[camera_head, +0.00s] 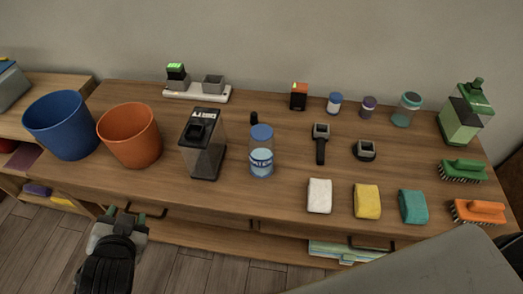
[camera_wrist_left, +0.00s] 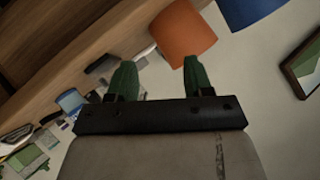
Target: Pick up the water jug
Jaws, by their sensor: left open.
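A clear jug with a blue lid and a blue-and-white label (camera_head: 262,152) stands upright on the wooden sideboard, near the middle of the head view. In the tilted left wrist view, a blue-topped clear thing (camera_wrist_left: 72,101) at the left looks like this jug. My left gripper (camera_head: 124,214) is low in front of the sideboard, left of the jug and apart from it. Its green fingers (camera_wrist_left: 159,78) are spread with nothing between them. My right gripper is not in view.
A dark-lidded clear container (camera_head: 203,145) stands just left of the jug. Orange (camera_head: 130,136) and blue (camera_head: 62,126) buckets stand further left. White (camera_head: 319,196), yellow (camera_head: 367,201) and teal (camera_head: 413,206) blocks lie to the right. The sideboard top directly before the jug is clear.

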